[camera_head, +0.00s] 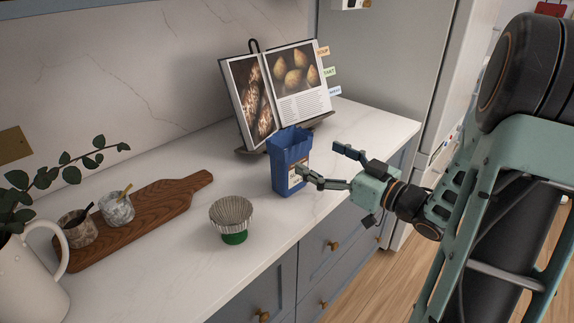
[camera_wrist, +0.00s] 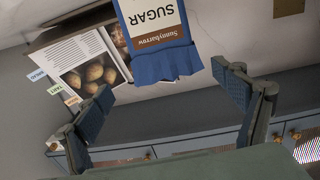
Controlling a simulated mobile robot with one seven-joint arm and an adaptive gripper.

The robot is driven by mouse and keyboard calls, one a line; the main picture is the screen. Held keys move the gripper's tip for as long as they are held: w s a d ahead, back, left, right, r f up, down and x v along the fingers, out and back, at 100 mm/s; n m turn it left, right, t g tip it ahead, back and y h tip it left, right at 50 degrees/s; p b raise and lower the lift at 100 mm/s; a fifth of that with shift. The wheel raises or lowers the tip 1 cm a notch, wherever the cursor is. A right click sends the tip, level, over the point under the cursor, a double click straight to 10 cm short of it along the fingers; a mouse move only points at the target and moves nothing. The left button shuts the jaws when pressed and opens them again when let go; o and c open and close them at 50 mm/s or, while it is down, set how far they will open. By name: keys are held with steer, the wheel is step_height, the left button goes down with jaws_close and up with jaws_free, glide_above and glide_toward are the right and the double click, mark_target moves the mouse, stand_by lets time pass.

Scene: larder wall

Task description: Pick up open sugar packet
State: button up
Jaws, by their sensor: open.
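The open sugar packet (camera_head: 289,161) is blue with a ragged open top and stands upright on the white counter, in front of the cookbook. In the wrist view the sugar packet (camera_wrist: 158,40) appears upside down, with a white and brown label reading SUGAR. My gripper (camera_head: 322,164) is at the packet's right side, fingers pointing left towards it. In the wrist view my gripper (camera_wrist: 165,105) has its two blue-padded fingers wide apart with nothing between them; the packet lies beyond the tips. One finger overlaps the packet's label in the head view, and I cannot tell whether they touch.
An open cookbook on a stand (camera_head: 276,88) is close behind the packet. A green-based cup with a pleated top (camera_head: 231,218) stands to the front left. A wooden board (camera_head: 150,222) with two small pots and a white jug (camera_head: 32,277) are further left. The counter's front edge is nearby.

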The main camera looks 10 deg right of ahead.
mark_target(301, 148)
steer(key=x, duration=0.4)
steer(key=shift+w, duration=0.1)
steer(key=x, duration=0.5)
steer(key=shift+a+f, duration=0.2)
steer(key=shift+a, duration=0.25)
steer(key=c, duration=2)
steer(key=shift+r, duration=0.1)
steer(key=shift+c, duration=0.6)
steer(key=shift+r, duration=0.1)
